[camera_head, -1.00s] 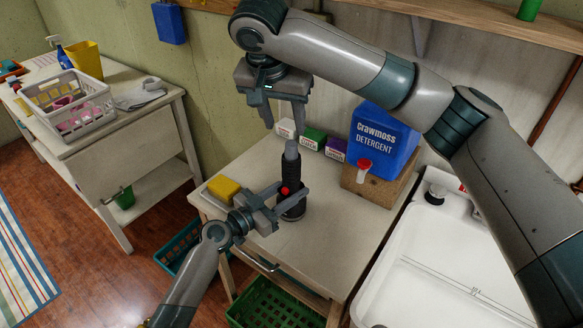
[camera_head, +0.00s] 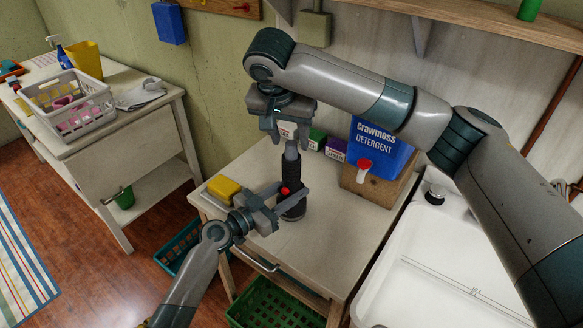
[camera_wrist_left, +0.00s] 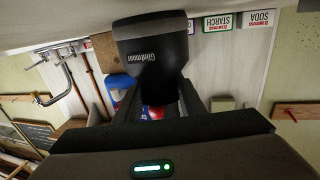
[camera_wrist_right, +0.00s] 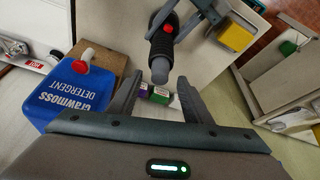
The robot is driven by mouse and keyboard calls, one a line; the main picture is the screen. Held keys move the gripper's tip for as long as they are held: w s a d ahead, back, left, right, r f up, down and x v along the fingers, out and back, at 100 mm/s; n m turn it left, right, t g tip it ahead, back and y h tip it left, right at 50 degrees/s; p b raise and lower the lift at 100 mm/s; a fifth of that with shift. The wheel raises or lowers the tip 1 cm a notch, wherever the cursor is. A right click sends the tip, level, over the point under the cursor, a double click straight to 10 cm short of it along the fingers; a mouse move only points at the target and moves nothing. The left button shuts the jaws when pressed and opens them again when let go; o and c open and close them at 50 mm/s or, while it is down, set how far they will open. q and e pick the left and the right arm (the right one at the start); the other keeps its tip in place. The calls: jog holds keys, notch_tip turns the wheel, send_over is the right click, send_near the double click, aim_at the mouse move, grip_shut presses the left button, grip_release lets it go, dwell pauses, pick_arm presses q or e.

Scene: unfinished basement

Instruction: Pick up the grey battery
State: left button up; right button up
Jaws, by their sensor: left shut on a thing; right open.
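A black flashlight (camera_head: 292,182) with a red button stands upright on the small table. The grey battery (camera_head: 291,151) sticks up out of its open top end. My left gripper (camera_head: 283,198) is shut around the flashlight's body; the left wrist view shows the flashlight's wide black end (camera_wrist_left: 152,62) close up. My right gripper (camera_head: 289,135) is open and points down, just above the battery. In the right wrist view the battery (camera_wrist_right: 160,70) lies between and slightly beyond the fingertips. I cannot tell whether either finger touches it.
A blue detergent jug (camera_head: 378,145) on a wooden block and small boxes (camera_head: 316,139) stand behind the flashlight. A yellow sponge (camera_head: 223,188) lies at the table's left. A white sink (camera_head: 450,255) is at right. The table's front right is clear.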

aim_at(291, 143)
jog(key=shift+x, duration=1.65)
jog(key=shift+r, duration=0.1)
grip_shut()
